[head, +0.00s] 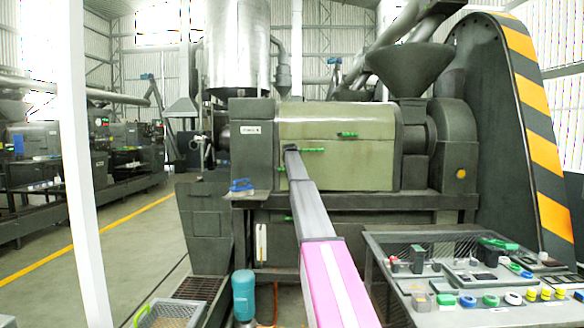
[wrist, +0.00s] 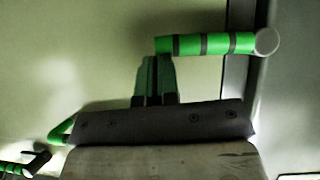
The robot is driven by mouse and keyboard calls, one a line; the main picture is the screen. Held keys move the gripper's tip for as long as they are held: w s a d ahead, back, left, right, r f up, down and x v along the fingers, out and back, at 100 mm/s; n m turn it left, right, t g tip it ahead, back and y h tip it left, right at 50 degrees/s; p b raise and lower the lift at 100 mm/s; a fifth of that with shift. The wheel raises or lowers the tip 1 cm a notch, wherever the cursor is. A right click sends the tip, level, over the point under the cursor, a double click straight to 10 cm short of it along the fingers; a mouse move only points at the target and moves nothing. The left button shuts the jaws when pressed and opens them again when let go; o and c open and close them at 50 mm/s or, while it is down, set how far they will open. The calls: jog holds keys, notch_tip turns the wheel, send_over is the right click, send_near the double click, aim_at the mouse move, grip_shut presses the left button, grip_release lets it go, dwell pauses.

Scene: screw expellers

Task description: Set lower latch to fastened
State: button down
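The press machine's pale green cover (head: 335,122) carries several green latch handles. One green banded handle (head: 313,150) extends right from beside my gripper (head: 291,149) in the head view; it also shows in the wrist view (wrist: 212,44), level, with a pale end cap at right. In the wrist view my gripper's two narrow fingers (wrist: 156,78) stand close together, seemingly shut, with their tips just below the handle's left end. Contact cannot be told. Another green handle (head: 282,168) is lower left, partly hidden by my arm; I cannot tell which is the lower latch.
A further green handle (head: 348,134) sits higher on the cover at right. A table (head: 400,268) with small coloured parts stands at front right. A blue-green cylinder (head: 244,295) stands on the floor left of my arm. The aisle at left is open.

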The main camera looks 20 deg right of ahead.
jog(key=shift+d+f, duration=0.1)
jog(key=w+d+r+v, duration=0.1)
jog(key=r+v, duration=0.1)
jog(key=v, duration=1.1)
jog(key=shift+w+r, duration=0.25)
jog(key=shift+r, duration=0.05)
jog(key=shift+a, duration=0.1)
